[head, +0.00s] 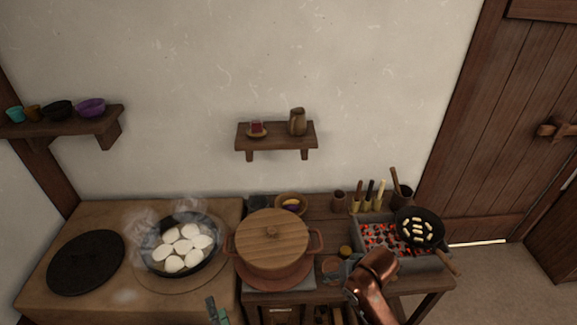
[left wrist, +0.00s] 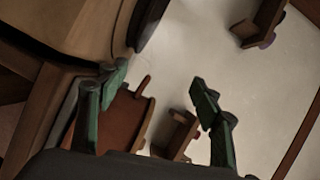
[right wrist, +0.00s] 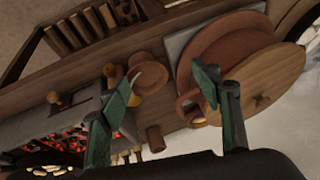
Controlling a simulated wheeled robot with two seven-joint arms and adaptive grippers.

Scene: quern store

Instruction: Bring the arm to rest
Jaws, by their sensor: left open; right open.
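My left gripper (head: 215,309) shows at the bottom edge of the head view, in front of the stove and left of the lidded pot (head: 272,240); only green finger parts show. In the left wrist view the left gripper (left wrist: 160,86) is open, with nothing between its fingers.
A steaming pan of white rounds (head: 181,244) and a black plate (head: 86,262) sit on the stove at left. A small black pan (head: 420,229) with pale pieces sits over glowing coals. Wall shelves (head: 276,136) and (head: 62,124) hang above. Floor at right looks clear.

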